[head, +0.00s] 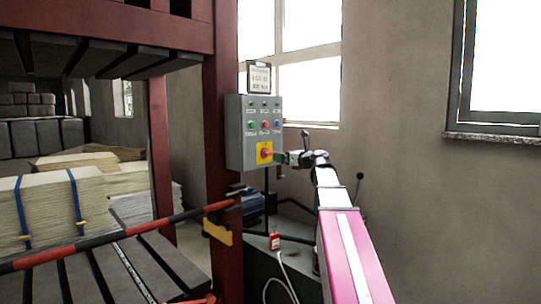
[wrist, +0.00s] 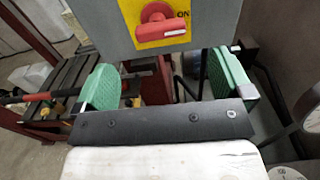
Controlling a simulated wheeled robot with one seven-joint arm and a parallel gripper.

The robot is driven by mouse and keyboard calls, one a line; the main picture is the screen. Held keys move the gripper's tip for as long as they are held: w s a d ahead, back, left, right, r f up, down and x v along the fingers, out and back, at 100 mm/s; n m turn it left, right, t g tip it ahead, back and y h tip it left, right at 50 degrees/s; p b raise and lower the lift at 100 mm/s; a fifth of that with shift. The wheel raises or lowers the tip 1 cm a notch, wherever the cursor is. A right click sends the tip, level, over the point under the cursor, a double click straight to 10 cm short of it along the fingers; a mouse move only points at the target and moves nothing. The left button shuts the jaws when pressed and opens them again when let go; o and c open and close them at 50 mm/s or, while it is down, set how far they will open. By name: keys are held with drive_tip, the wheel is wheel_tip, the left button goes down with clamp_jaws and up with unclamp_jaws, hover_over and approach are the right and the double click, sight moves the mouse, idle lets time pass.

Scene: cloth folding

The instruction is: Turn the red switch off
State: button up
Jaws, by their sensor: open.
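The red switch (head: 265,152) is a rotary knob on a yellow plate on the front of a grey control box (head: 240,120). In the wrist view the red switch (wrist: 160,24) shows at the top centre, its handle lying nearly level, with the word ON at its upper right. My gripper (head: 281,157) is close in front of the box, just right of the switch in the head view. In the wrist view my gripper (wrist: 164,65) has its green-padded fingers wide apart and nothing between them. The switch is beyond the fingertips, apart from them.
Several coloured buttons (head: 265,125) sit above the switch. A dark red post (head: 222,100) stands left of the box. A red-and-black striped bar (head: 120,236) crosses the lower left. Machinery (head: 262,262) and a lever (head: 359,186) are below and right.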

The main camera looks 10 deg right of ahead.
sight(271, 153)
drive_tip(key=x, duration=0.9)
drive_tip(key=c, duration=0.9)
